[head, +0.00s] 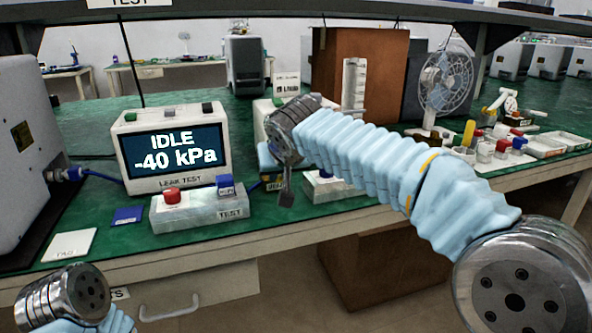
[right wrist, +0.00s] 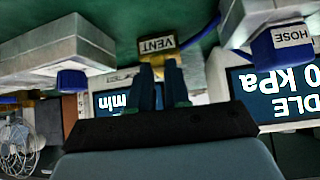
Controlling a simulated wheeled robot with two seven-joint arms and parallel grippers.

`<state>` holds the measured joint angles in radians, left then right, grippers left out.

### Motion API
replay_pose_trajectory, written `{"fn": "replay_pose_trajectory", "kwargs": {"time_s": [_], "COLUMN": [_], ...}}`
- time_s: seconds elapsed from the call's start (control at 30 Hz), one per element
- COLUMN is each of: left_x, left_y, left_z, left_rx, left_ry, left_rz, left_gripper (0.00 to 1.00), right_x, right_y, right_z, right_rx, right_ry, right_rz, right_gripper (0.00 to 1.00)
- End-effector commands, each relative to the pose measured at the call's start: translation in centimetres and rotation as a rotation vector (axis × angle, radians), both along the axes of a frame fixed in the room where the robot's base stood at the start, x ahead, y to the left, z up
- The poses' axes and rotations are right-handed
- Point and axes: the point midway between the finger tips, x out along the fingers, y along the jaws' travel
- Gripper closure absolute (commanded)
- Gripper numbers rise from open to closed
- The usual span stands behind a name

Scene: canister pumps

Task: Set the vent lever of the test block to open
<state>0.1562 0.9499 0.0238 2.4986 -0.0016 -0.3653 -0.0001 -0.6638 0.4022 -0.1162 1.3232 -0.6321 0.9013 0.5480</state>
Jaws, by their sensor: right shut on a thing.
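A yellow-edged part (head: 275,183) of the block shows beside the gripper in the head view. The leak test display (head: 178,152) reads IDLE, -40 kPa. My left gripper is out of view; only part of its arm shows.
A grey TEST button box (head: 205,215) with a red button and a blue HOSE block (head: 225,184) stands in front of the display. A fan (head: 445,85) stands back right.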

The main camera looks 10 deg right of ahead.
Motion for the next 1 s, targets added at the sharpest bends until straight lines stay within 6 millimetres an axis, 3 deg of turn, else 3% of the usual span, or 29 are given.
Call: {"fn": "replay_pose_trajectory", "kwargs": {"time_s": [0.5,1.0], "left_x": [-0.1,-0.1], "left_y": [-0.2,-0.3], "left_z": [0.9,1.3], "left_rx": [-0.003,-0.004], "left_ry": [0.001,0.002], "left_rz": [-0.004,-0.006], "left_gripper": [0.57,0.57], "right_x": [0.1,0.3], "right_y": [2.8,3.3], "right_z": [0.1,0.0], "right_rx": [0.001,0.003], "right_ry": [0.0,0.001], "right_rz": [-0.367,-0.453], "right_gripper": [1.0,1.0]}}
